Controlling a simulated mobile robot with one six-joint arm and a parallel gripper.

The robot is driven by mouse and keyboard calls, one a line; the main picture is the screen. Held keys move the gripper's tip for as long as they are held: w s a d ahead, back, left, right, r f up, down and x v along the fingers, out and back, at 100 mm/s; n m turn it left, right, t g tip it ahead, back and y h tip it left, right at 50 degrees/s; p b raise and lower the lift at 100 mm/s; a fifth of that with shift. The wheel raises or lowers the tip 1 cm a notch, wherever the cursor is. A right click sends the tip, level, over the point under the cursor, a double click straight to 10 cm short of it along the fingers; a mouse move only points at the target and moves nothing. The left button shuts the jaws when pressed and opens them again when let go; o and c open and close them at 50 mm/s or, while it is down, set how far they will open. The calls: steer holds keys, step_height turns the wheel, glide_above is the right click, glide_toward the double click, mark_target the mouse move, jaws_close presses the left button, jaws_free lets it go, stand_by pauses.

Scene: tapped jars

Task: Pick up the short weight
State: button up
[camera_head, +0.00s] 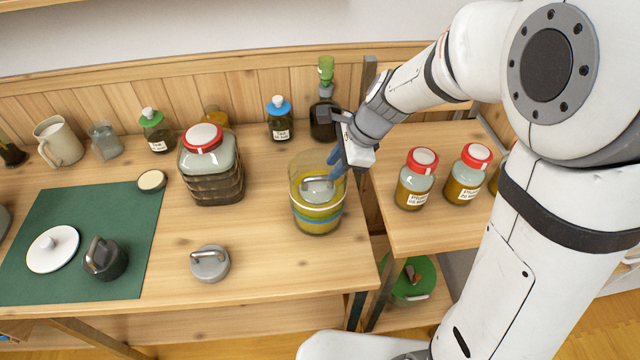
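Three weights with handles are in view. A grey, low weight (210,264) stands on the wooden table near its front edge. A dark, taller-looking weight (105,260) stands on the green mat. Another grey weight (318,187) is inside the glass jar (318,215), above yellowish contents; its lower part is hard to make out through the glass. My gripper (337,164) is at the right rim of this jar, its blue fingertips close to the handle of the weight inside. I cannot tell whether they touch it or how far apart they are.
A large red-lidded jar (212,172) stands left of the glass jar. A white lid (52,249) lies on the green mat (105,205). Bottles line the back. Small red-lidded jars (415,180) stand on the right table. The table between the grey weight and glass jar is clear.

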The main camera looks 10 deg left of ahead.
mark_target(326, 176)
steer(key=x, duration=0.4)
steer(key=shift+s+a+f, duration=0.1)
steer(key=shift+f, duration=0.05)
jaws_close()
